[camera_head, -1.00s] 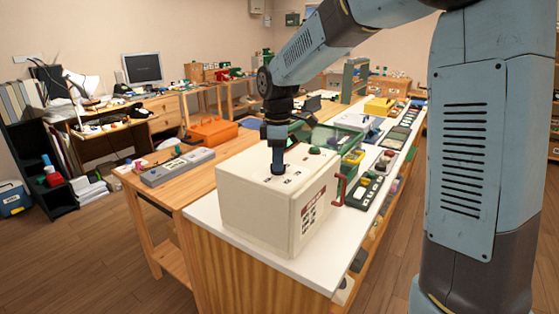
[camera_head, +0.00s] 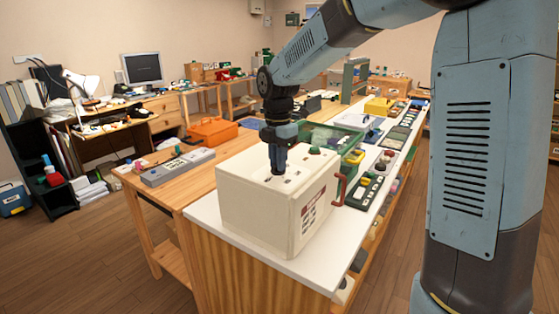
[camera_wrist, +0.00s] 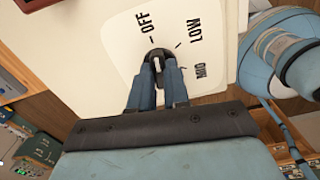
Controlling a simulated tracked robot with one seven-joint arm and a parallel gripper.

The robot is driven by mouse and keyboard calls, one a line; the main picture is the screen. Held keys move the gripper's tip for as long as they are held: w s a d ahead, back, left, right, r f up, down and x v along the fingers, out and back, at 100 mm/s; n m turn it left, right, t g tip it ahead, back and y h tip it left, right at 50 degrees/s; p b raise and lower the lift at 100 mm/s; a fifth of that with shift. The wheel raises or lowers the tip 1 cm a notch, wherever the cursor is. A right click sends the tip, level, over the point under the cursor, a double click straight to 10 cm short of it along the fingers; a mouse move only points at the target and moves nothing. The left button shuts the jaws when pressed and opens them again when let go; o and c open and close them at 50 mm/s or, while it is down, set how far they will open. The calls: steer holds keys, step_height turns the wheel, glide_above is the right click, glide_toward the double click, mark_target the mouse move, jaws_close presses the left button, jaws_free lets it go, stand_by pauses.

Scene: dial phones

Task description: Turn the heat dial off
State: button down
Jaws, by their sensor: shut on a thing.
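The cream box (camera_head: 255,215) stands on the white-topped bench, with markings on its top face. In the wrist view its white panel (camera_wrist: 205,55) carries the words OFF, LOW and MID around the heat dial (camera_wrist: 154,55). My gripper (camera_wrist: 157,67) is shut on this small dark dial, one finger on each side. The dial's narrow end appears to point close to the tick by OFF; its exact alignment is hard to tell. In the head view my gripper (camera_head: 278,172) reaches down to the box top, and the dial is hidden by the fingers.
A red handle (camera_head: 341,188) sticks out on the box's right side. Boxes and small devices crowd the bench behind. A grey device (camera_head: 178,167) lies on the left table.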

steer(key=shift+s+f+n, duration=0.1)
steer(key=shift+f+n, duration=0.05)
steer(key=shift+n, duration=0.45)
steer(key=c, duration=1.1)
jaws_free()
steer(key=shift+r, duration=0.2)
steer(key=shift+r, duration=0.35)
step_height(320, 180, up, 13)
steer(key=shift+d+f, duration=0.1)
